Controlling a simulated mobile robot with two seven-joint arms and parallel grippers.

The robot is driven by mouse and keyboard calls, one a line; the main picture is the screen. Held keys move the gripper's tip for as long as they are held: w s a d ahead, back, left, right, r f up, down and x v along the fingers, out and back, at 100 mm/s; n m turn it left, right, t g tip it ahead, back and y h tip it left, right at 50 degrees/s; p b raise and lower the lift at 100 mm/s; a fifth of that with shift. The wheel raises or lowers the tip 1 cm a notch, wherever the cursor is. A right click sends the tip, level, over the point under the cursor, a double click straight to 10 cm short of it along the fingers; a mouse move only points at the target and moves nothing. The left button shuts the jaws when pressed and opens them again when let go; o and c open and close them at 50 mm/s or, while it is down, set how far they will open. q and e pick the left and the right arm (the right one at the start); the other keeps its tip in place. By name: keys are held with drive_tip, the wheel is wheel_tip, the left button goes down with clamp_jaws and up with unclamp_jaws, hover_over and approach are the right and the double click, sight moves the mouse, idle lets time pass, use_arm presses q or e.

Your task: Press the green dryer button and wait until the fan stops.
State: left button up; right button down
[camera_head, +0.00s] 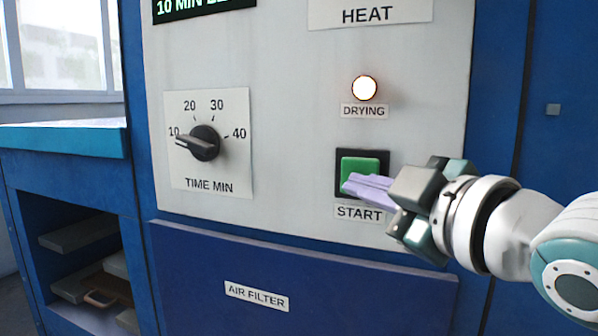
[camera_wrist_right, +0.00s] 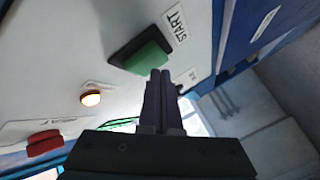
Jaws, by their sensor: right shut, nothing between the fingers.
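The green START button (camera_head: 359,168) sits in a black square frame on the grey dryer panel (camera_head: 290,120). It also shows in the right wrist view (camera_wrist_right: 150,57). My right gripper (camera_head: 346,184) is shut and empty, its purple fingertips overlapping the lower part of the button in the head view. In the right wrist view its fingertips (camera_wrist_right: 160,73) reach the button's edge; I cannot tell whether they touch it. The round DRYING lamp (camera_head: 364,88) above the button glows, and it is lit in the right wrist view (camera_wrist_right: 91,98) too. My left gripper is not in view.
A black time dial (camera_head: 204,142) points to 10, left of the button. A dark display (camera_head: 203,8) with green text is cut off at the top. The blue AIR FILTER panel (camera_head: 300,275) lies below. A blue bench (camera_head: 65,138) with shelves stands at the left.

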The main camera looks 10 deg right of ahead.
drive_tip(key=shift+s+a, duration=0.25)
drive_tip(key=shift+s, duration=0.1)
drive_tip(key=shift+s+a+p, duration=0.55)
drive_tip(key=shift+s+a, duration=0.15)
drive_tip(key=shift+s, duration=0.35)
drive_tip(key=shift+s+a+p, duration=0.55)
drive_tip(key=shift+s+a, duration=0.15)
drive_tip(key=shift+s, duration=0.3)
